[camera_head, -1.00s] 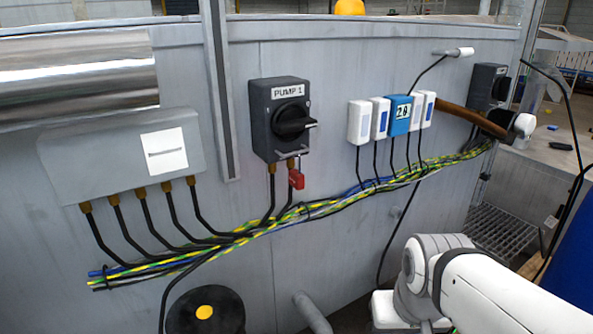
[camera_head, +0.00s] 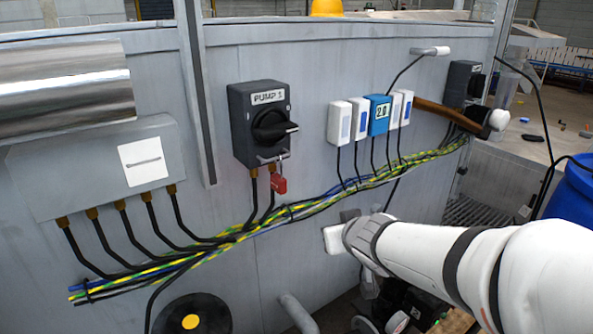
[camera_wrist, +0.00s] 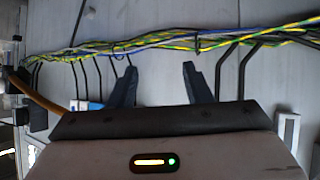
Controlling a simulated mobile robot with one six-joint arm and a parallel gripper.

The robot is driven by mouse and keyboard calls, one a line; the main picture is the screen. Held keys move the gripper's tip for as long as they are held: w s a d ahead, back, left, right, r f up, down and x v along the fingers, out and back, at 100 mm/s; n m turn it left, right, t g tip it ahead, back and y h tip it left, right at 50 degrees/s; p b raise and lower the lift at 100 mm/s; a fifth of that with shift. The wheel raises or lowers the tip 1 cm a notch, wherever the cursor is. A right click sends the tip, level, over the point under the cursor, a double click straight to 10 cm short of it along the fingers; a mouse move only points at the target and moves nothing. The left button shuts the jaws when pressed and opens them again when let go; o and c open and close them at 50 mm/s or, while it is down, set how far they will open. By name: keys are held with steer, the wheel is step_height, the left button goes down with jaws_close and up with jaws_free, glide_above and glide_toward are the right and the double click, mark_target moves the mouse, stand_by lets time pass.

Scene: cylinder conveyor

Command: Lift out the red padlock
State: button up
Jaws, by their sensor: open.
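The red padlock (camera_head: 279,185) hangs by its shackle from the metal hasp (camera_head: 270,157) under the dark grey PUMP 1 switch box (camera_head: 258,125) in the head view. It hangs in front of the brass cable glands, just above the cable bundle. My gripper (camera_wrist: 161,72) shows in the wrist view with two dark fingers spread apart and nothing between them. The cable bundle (camera_wrist: 155,47) lies beyond the fingertips. I cannot make out the padlock in the wrist view. In the head view my arm reaches in from the right, below the cables and right of the padlock; its fingers cannot be made out.
Yellow-green, blue and black cables (camera_head: 235,240) cross the wall diagonally. A grey junction box (camera_head: 95,170) is at left. White and blue modules (camera_head: 378,114) and a second switch box (camera_head: 462,85) are at right. A pipe stub (camera_head: 298,313) sticks out below. A blue barrel (camera_head: 572,195) stands far right.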

mark_target(281, 178)
steer(key=w+a+r+n+t+y, duration=0.1)
steer(key=a+r+y, duration=0.1)
steer(key=a, duration=0.1)
steer(key=w+a+r+n+t+y+p, duration=0.1)
steer(key=a+r+y, duration=0.2)
steer(key=w+a+r+n+t+y, duration=0.1)
steer(key=w+a+r+n+y, duration=0.1)
steer(key=a+r+y, duration=0.1)
steer(key=shift+w+a+r, duration=0.1)
steer(key=shift+a+r, duration=0.05)
steer(key=shift+a, duration=0.45)
steer(key=p+x, duration=0.1)
steer(key=x, duration=0.6)
steer(key=shift+w+a+r, duration=0.1)
steer(key=shift+w, duration=0.1)
steer(key=shift+c, duration=0.2)
jaws_close()
